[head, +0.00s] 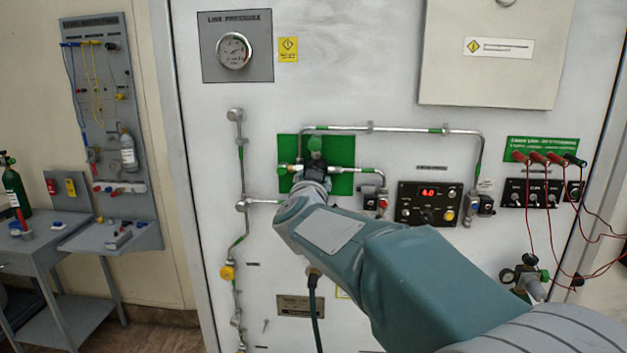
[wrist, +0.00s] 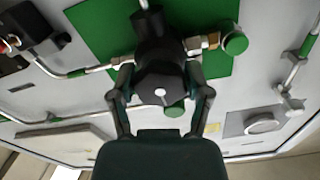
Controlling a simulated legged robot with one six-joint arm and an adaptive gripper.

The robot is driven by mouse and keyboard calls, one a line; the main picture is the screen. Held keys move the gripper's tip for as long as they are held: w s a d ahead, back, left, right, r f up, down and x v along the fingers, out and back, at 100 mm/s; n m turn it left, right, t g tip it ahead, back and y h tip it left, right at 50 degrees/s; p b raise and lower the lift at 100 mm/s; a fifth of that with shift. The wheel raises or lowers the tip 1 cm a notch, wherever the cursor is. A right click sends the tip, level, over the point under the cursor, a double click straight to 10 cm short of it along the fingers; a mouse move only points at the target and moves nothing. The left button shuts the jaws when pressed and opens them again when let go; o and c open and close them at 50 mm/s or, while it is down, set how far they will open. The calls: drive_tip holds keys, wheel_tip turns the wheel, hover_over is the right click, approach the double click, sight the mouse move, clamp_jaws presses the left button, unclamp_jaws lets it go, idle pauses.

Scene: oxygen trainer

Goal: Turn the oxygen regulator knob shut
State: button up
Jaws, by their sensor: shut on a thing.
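The regulator knob (wrist: 158,78) is a dark, faceted knob with a pale dot at its centre. It sits in front of a green backing plate (wrist: 88,30), which shows in the head view too (head: 342,183). My gripper (wrist: 159,72) has one finger on each side of the knob and is shut on it. In the head view my arm covers most of the knob and the fingers. A green round cap (wrist: 236,43) on a brass fitting stands beside the regulator, and another green cap (wrist: 175,109) shows just past the knob, between the fingers.
Metal pipes (head: 400,129) with green bands run over the white panel around the plate. A control box with a red display (head: 428,203) is to the right. A pressure gauge (head: 234,51) is at the upper left. Red cables (head: 550,215) hang at the right.

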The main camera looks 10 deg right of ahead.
drive_tip(key=o, duration=1.2)
drive_tip(key=shift+w+f, duration=0.1)
drive_tip(key=shift+f, duration=0.3)
drive_tip(key=shift+a+r, duration=0.1)
drive_tip(key=shift+r, duration=0.05)
drive_tip(key=shift+r, duration=0.1)
drive_tip(key=v, duration=1.2)
drive_tip(key=shift+a, duration=0.1)
